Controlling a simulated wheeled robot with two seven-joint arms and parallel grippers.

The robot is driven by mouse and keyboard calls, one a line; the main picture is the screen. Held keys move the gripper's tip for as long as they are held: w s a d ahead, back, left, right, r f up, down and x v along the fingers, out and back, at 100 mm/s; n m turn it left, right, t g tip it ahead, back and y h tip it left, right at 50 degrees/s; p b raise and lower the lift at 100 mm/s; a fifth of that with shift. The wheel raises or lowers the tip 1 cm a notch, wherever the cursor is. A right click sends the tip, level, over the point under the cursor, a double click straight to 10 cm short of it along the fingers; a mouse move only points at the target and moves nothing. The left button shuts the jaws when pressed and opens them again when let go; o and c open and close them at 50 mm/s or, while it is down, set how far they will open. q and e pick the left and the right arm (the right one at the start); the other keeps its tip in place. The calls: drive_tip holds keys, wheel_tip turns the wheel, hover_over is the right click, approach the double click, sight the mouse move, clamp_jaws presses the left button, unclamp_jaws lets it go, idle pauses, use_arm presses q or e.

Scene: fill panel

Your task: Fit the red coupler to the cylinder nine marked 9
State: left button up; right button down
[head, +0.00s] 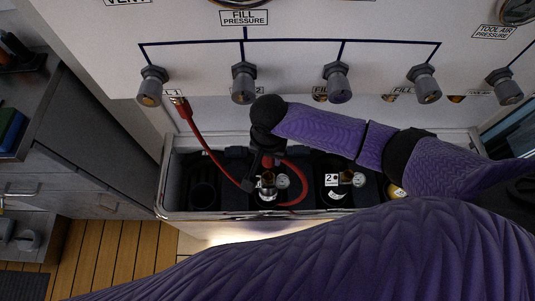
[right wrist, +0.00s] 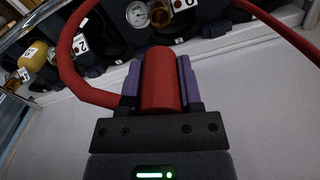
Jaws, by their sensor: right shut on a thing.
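The red hose (head: 207,148) runs from the panel's left fitting down to my gripper and loops to the right. A dark cylinder with a metal valve (head: 268,186) stands just beside my gripper; its label is partly hidden. I cannot read which cylinder is marked 9. The coupler appears apart from the valves. My left gripper is out of view.
The bin (head: 163,190) holds several cylinders, one dark and marked 2 (head: 335,191), one yellow (right wrist: 33,55). The fill panel (head: 200,60) with several grey knobs stands above it. A pressure gauge (right wrist: 137,14) shows at the top of the right wrist view. Drawers (head: 75,190) are at left.

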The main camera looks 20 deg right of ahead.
sight(269, 165)
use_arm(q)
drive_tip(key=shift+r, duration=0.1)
use_arm(e)
drive_tip(key=shift+r+p, duration=0.15)
drive_tip(key=shift+p, duration=0.25)
wheel_tip(269, 165, down, 5)
drive_tip(key=shift+r+b, duration=0.2)
drive_tip(key=shift+b, duration=1.05)
drive_tip(key=shift+f+b, duration=0.4)
drive_tip(key=shift+f, duration=0.3)
use_arm(q)
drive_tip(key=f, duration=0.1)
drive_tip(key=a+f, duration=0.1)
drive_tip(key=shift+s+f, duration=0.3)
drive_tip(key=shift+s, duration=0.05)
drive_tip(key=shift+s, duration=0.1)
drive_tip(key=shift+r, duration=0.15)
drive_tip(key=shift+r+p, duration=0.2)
drive_tip(key=shift+p, duration=0.2)
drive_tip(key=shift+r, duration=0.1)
